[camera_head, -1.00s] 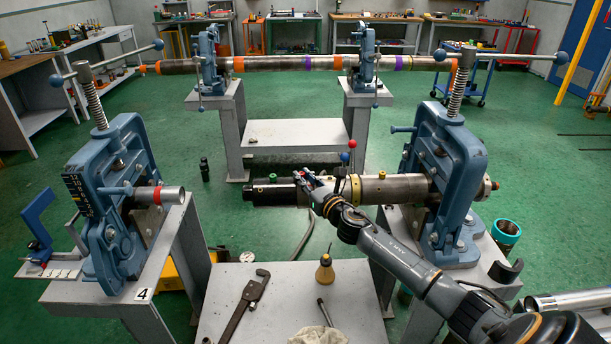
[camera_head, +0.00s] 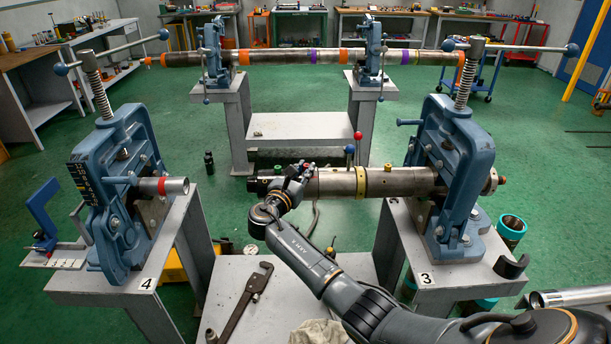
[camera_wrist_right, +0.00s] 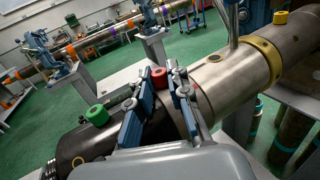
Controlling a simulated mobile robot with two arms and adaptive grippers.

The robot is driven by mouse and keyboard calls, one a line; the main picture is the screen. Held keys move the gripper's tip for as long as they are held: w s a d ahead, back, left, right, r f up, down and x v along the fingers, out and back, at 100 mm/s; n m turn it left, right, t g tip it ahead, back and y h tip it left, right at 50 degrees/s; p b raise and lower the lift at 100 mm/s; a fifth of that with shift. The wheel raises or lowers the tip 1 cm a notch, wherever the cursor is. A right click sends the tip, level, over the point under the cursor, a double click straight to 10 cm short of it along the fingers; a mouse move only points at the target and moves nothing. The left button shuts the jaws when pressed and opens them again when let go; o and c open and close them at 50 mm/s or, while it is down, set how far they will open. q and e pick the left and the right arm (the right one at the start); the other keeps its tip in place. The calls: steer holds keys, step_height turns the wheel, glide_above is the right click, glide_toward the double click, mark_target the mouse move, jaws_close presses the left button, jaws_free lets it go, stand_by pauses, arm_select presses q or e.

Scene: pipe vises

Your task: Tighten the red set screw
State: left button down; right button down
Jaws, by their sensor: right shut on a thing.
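The red set screw (camera_wrist_right: 159,77) stands on the top of the dark part of the pipe tool (camera_wrist_right: 85,145), between the fingers of my right gripper (camera_wrist_right: 159,92). That gripper is shut on the screw. A green screw (camera_wrist_right: 97,115) stands on the dark part, left of the fingers. The tool's steel body (camera_head: 335,182) runs right into the blue vise (camera_head: 450,165). My left gripper is not in view.
A yellow ring (camera_head: 360,182) circles the steel body. A second vise (camera_head: 115,190) stands left. A wrench (camera_head: 247,298) lies on the low bench beneath my arm.

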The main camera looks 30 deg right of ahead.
steer(key=m+g+h+b, duration=0.1)
steer(key=g, duration=0.1)
steer(key=m+g+h+b, duration=0.1)
steer(key=g+b, duration=0.1)
steer(key=shift+w+a+m, duration=0.1)
steer(key=shift+w+m, duration=0.2)
steer(key=shift+m, duration=0.1)
steer(key=shift+r+m+g+b, duration=0.15)
steer(key=shift+m+g+b, duration=0.35)
steer(key=shift+g+b, duration=0.25)
steer(key=shift+h, duration=0.3)
steer(key=shift+r, duration=0.1)
steer(key=c, duration=1.6)
jaws_free()
steer(key=o, duration=0.3)
steer(key=shift+o, duration=0.2)
steer(key=shift+f, duration=0.2)
